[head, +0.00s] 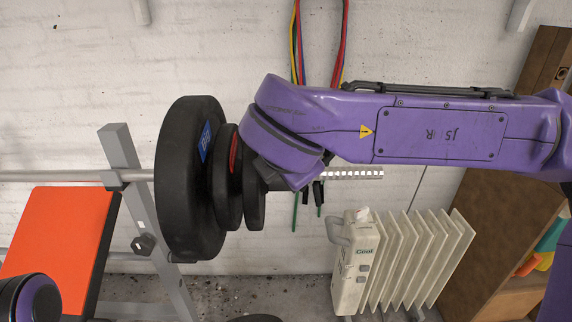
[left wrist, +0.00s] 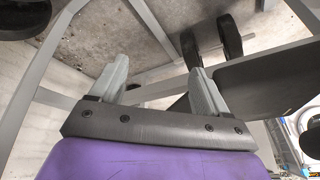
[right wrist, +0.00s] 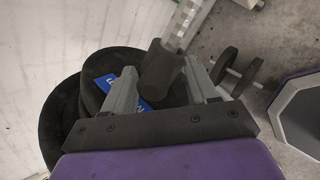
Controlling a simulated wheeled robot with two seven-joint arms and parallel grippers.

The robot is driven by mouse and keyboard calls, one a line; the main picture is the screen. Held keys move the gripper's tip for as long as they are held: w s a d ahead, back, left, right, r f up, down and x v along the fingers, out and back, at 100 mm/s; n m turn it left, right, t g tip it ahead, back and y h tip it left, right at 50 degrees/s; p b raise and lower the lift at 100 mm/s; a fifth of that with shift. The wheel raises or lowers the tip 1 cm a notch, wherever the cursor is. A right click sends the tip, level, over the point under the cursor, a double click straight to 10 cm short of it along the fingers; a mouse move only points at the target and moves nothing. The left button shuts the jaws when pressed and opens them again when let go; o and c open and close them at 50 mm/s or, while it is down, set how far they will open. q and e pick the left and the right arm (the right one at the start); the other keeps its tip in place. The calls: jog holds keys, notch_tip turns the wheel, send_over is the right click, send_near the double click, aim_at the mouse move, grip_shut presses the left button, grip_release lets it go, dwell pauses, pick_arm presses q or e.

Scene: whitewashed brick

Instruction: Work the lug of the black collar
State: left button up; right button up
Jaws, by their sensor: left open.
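The black collar (head: 272,176) sits on the barbell's sleeve, just outside the weight plates, mostly hidden by my right arm in the head view. In the right wrist view a stubby black part, apparently the collar's lug (right wrist: 160,72), stands between the fingers of my right gripper (right wrist: 162,78). It nearly fills the gap; I cannot tell whether both fingers touch it. In the head view the right fingertips are hidden behind the wrist. My left gripper (left wrist: 159,72) is open and empty, low over the floor near grey frame legs.
Black plates (head: 188,180) are on the bar, left of the collar; the ribbed sleeve end (head: 352,174) sticks out right. An orange bench pad (head: 55,245) and grey upright (head: 122,150) stand left. A white radiator (head: 400,262) and wooden shelf (head: 500,240) stand right. Coloured bands hang behind.

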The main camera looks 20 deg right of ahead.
jog(key=shift+s+r, duration=0.1)
jog(key=v, duration=1)
jog(key=shift+s+a, duration=0.1)
